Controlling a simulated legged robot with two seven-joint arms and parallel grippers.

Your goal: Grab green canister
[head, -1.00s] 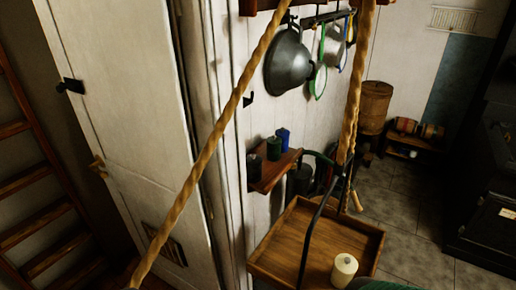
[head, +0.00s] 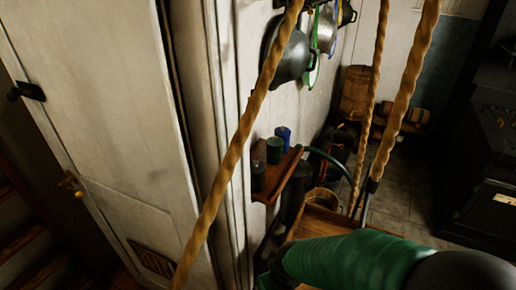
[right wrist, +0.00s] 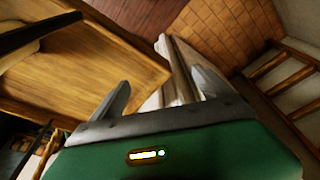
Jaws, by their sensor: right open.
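The green canister (head: 274,150) stands on a small wooden wall shelf (head: 296,170) in the head view. It is between a dark canister (head: 258,176) in front and a blue canister (head: 284,135) behind. My green-sleeved right arm crosses the bottom of the head view, below and to the right of the shelf. Its fingertips cannot be made out there. In the right wrist view my right gripper (right wrist: 162,92) is open, with nothing seen between its two fingers. The green canister cannot be made out in that view. My left gripper is not in view.
A hanging wooden tray (head: 322,222) is just behind my right arm, and its ropes (head: 408,95) cross the view. A white door (head: 100,130) is at left. Pans (head: 292,55) hang above the shelf. A wooden bucket (head: 320,199) stands below it.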

